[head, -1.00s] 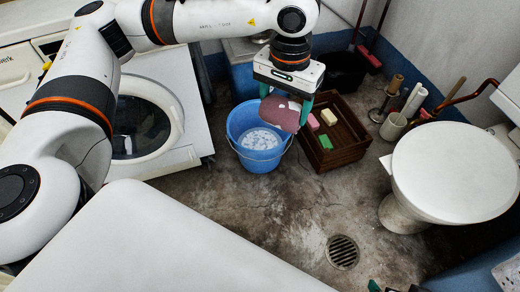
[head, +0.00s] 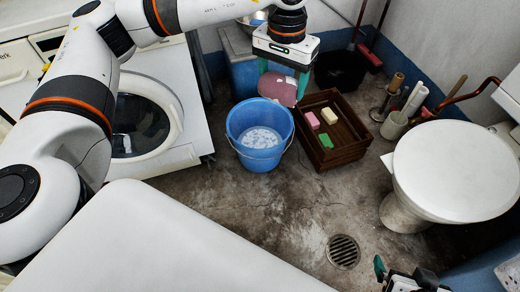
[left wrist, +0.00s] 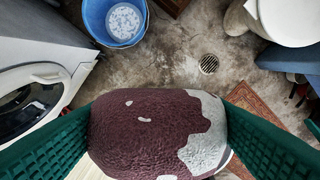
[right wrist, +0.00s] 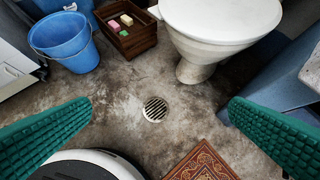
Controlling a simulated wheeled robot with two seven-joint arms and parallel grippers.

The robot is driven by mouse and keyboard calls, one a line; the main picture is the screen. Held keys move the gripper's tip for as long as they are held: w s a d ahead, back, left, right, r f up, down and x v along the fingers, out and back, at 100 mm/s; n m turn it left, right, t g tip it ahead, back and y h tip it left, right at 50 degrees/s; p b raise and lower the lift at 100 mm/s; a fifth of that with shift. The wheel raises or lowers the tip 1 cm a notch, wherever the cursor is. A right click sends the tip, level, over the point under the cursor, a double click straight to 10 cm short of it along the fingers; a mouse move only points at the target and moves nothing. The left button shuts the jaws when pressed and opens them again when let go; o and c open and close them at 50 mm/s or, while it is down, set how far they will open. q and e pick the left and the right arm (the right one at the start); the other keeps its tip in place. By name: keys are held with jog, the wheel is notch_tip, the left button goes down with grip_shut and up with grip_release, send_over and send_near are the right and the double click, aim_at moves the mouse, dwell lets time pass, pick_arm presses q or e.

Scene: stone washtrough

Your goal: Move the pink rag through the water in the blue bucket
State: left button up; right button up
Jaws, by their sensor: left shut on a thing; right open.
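The blue bucket (head: 240,130) stands upright on the floor with pale, bubbly water (head: 260,138) in it. My left gripper (head: 284,84) is shut on the pink rag (head: 278,90), which hangs just beyond the bucket's far right rim in the head view. In the left wrist view the rag (left wrist: 135,130) is a bunched, dark maroon bundle with white patches between the green fingers. The bucket (left wrist: 100,20) shows apart from it. My right gripper (head: 398,276) is open and empty at the bottom right; its spread fingers show in the right wrist view (right wrist: 160,135).
A wooden crate (head: 352,150) with pink, green and cream blocks stands right of the bucket. A washing machine (head: 175,75) is at left, a toilet (head: 450,170) at right. A floor drain (head: 342,252) lies in clear floor. A black tub (head: 340,72) stands behind.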

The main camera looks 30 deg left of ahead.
aim_at(285, 102)
pick_arm(q)
jog(key=shift+s+d, duration=0.2)
jog(key=shift+s, duration=0.1)
jog(key=shift+s+d, duration=0.5)
jog(key=shift+s, duration=0.25)
jog(key=shift+s+d, duration=0.45)
jog(key=shift+s, duration=0.3)
jog(key=shift+s+d, duration=0.5)
jog(key=shift+s, duration=0.25)
pick_arm(e)
jog(key=shift+w+a+r+t, duration=0.2)
jog(key=shift+w+r+t, duration=0.15)
jog(key=shift+w, duration=0.3)
jog(key=shift+w+a+r+t, duration=0.2)
jog(key=shift+w+t, duration=0.15)
jog(key=shift+w, duration=0.25)
pick_arm(q)
jog(key=shift+b, duration=0.3)
